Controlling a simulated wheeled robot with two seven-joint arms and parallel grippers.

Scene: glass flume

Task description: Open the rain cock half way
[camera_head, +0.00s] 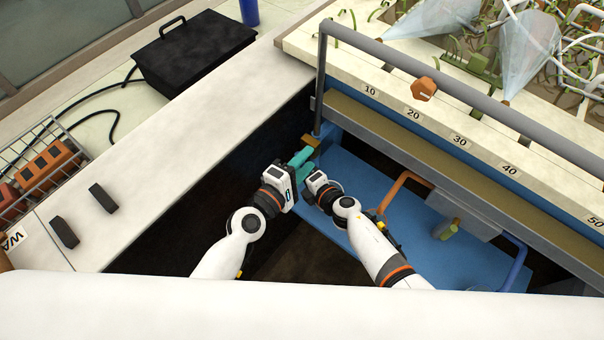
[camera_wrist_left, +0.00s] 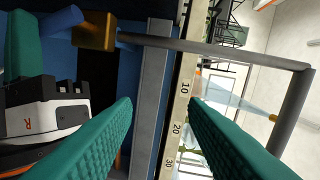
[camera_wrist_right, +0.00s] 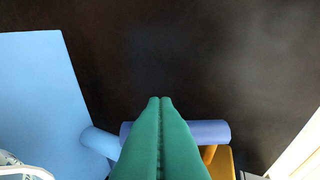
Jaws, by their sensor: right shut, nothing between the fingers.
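A brass block (camera_head: 311,141) sits at the near left corner of the flume. In the left wrist view it shows as a brass block (camera_wrist_left: 95,32) with a blue cylinder (camera_wrist_left: 60,22) beside it; I take these for the rain cock. In the right wrist view a blue bar (camera_wrist_right: 212,131) lies behind my fingers, beside the brass part (camera_wrist_right: 220,160). My right gripper (camera_wrist_right: 160,100) is shut and empty; whether it touches the bar is unclear. My left gripper (camera_wrist_left: 162,105) is open and empty, close beside the right hand. In the head view the teal fingers (camera_head: 302,158) overlap near the block.
A grey rail (camera_head: 440,92) runs along the numbered flume edge, with an orange knob (camera_head: 423,88). A blue shelf (camera_head: 375,185) with an orange pipe (camera_head: 395,190) lies below. A black box (camera_head: 195,55) and wire basket (camera_head: 40,165) stand left. Dark open space lies beneath my arms.

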